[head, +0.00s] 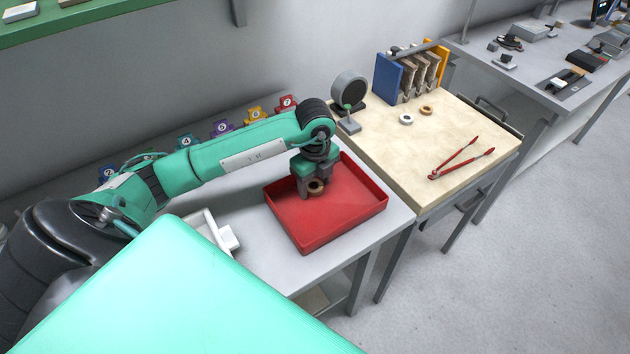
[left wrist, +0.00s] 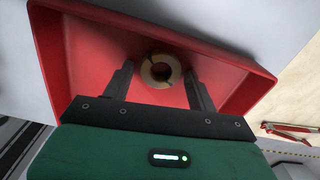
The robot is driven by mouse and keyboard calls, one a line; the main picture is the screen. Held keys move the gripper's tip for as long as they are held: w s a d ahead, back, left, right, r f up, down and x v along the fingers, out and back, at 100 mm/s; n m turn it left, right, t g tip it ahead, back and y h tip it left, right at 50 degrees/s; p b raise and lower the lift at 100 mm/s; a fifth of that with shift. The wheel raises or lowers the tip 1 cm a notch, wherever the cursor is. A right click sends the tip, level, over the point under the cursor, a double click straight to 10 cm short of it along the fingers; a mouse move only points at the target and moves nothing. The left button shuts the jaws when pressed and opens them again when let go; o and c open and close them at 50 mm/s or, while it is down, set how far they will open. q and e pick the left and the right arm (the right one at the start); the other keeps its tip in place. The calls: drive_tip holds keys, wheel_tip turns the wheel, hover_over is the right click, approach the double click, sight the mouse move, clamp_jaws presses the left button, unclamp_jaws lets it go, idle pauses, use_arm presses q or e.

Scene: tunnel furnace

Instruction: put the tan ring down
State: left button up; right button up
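The tan ring (head: 316,186) is at the tip of my left gripper, inside the red tray (head: 362,208). In the left wrist view the tan ring (left wrist: 160,69) lies flat, hole facing the camera, with the tray's red floor around it. My left gripper (head: 311,190) points down into the tray. In the left wrist view its two fingers (left wrist: 160,68) stand apart on either side of the ring, with a small gap showing on each side. Whether the ring touches the tray floor is hard to tell. My right gripper is in neither view.
The tray stands on a grey table. The pale-topped table (head: 400,160) to its right holds a white ring (head: 406,119), an orange-brown ring (head: 426,111), red tongs (head: 461,160) and a round dark device (head: 349,90). A white object (head: 228,238) lies left of the tray.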

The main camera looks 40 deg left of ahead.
use_arm(q)
drive_tip(key=shift+o, duration=0.4)
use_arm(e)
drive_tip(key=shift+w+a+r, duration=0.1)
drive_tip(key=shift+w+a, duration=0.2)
use_arm(q)
drive_tip(key=shift+r, duration=0.15)
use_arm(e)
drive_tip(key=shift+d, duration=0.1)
